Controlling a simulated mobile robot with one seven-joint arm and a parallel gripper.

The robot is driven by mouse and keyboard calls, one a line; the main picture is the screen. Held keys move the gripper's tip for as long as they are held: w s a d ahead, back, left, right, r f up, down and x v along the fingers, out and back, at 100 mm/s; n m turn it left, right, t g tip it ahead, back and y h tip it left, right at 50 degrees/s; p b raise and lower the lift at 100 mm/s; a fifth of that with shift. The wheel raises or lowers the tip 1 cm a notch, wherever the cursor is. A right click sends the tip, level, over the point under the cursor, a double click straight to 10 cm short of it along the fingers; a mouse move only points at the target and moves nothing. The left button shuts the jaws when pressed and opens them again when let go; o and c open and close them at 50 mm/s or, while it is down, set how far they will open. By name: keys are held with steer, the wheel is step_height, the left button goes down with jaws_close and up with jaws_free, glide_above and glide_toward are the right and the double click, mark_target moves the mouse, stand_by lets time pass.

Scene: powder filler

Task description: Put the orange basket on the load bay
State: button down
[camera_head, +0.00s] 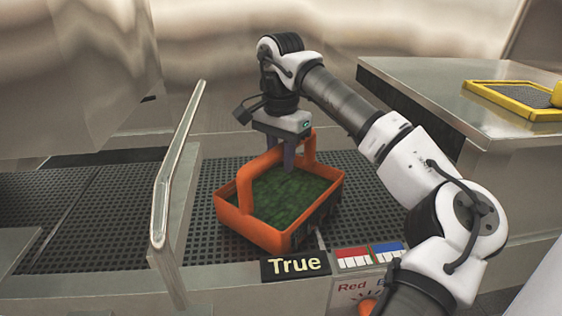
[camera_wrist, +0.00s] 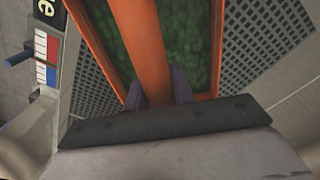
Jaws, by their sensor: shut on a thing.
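The orange basket (camera_head: 262,229) holds a dark green leafy fill and has an orange handle arching over it. It is over or on the black perforated surface (camera_head: 340,182) right of a metal divider; I cannot tell whether its base touches. My gripper (camera_head: 288,160) points down at the handle from above. In the wrist view, my gripper's two fingers (camera_wrist: 168,88) are on either side of the orange handle (camera_wrist: 142,45), shut on it. The green fill shows below the handle. No label in view names the load bay.
A metal divider (camera_head: 177,175) stands left of the basket, with more perforated surface (camera_head: 85,215) beyond. A "True" sign (camera_head: 295,264) and red and blue labelled panel (camera_head: 368,256) are in front. A yellow tray (camera_head: 515,97) sits on the metal counter at right.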

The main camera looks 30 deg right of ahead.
steer(key=shift+f, duration=0.6)
steer(key=c, duration=1.2)
jaws_free()
step_height(320, 180, up, 8)
steer(key=shift+f+b, duration=0.25)
steer(key=shift+b, duration=0.5)
